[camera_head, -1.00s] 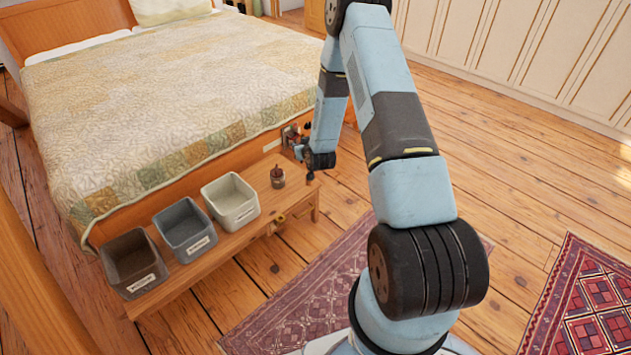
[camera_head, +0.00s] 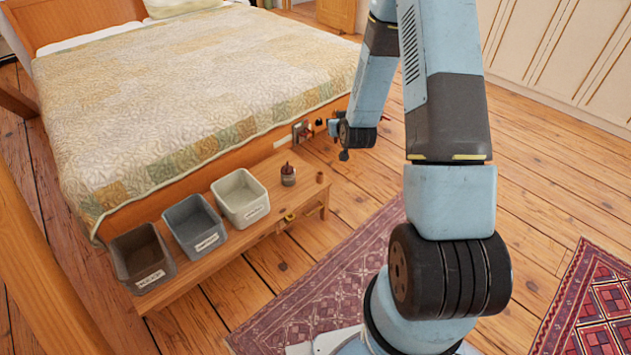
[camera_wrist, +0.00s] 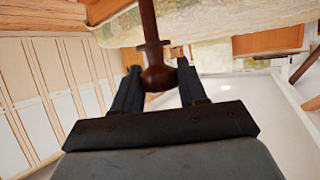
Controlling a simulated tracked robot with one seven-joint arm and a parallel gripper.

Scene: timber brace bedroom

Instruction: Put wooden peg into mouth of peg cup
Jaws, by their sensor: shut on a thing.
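My gripper (camera_wrist: 159,70) is shut on a dark brown wooden peg (camera_wrist: 150,28). In the wrist view the peg's rounded end and collar are between the two fingers, and its shaft runs out past the top edge. In the head view my gripper (camera_head: 333,127) is beside the bed's foot, beyond the right end of the bench; the peg cannot be made out clearly there. A small brown cylinder (camera_head: 320,177), which looks like the peg cup, stands upright at the bench's right end, apart from my gripper. Its mouth is too small to see into.
The low wooden bench (camera_head: 262,232) also bears a dark little jar (camera_head: 288,176), a white bin (camera_head: 240,198), a blue-grey bin (camera_head: 194,225) and a brown bin (camera_head: 143,257). The bed (camera_head: 190,90) stands behind. Open floor (camera_head: 375,180) lies to the right.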

